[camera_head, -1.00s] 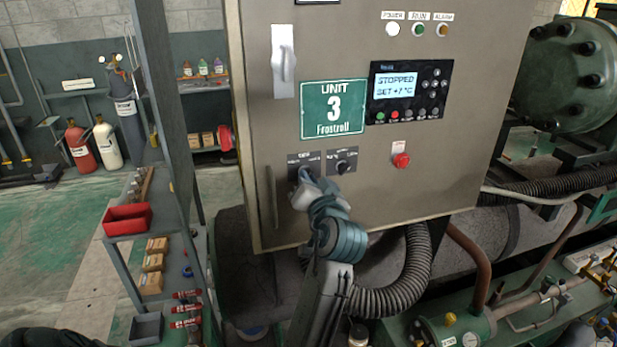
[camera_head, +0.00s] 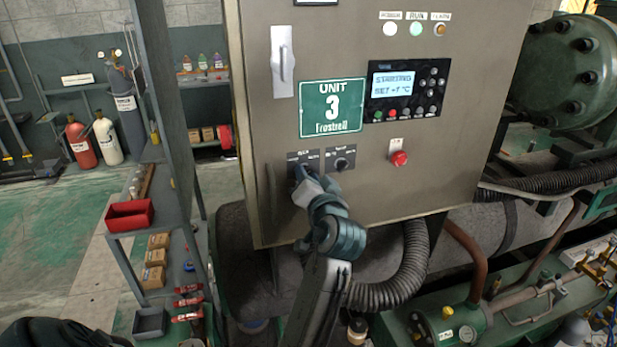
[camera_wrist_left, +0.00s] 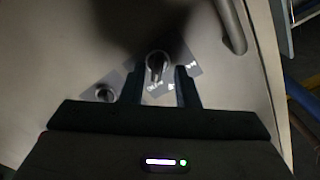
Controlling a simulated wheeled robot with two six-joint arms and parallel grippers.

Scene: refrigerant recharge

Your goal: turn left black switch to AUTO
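The left black switch (camera_wrist_left: 157,66) shows in the left wrist view between the two fingertips of my left gripper (camera_wrist_left: 160,88). The fingers are apart, with small gaps beside the knob. In the head view my left gripper (camera_head: 304,178) is at the left switch plate (camera_head: 303,157) and hides most of its knob; its lettering is too small to read. The right black switch (camera_head: 342,163) is just to the right and also shows in the wrist view (camera_wrist_left: 105,94). My right gripper is out of view.
A red emergency button (camera_head: 399,158) sits right of the switches on the cabinet (camera_head: 440,165). The cabinet handle (camera_head: 270,195) is left of my gripper. A shelf with a red bin (camera_head: 130,215) stands at left; a black corrugated hose (camera_head: 405,285) runs below.

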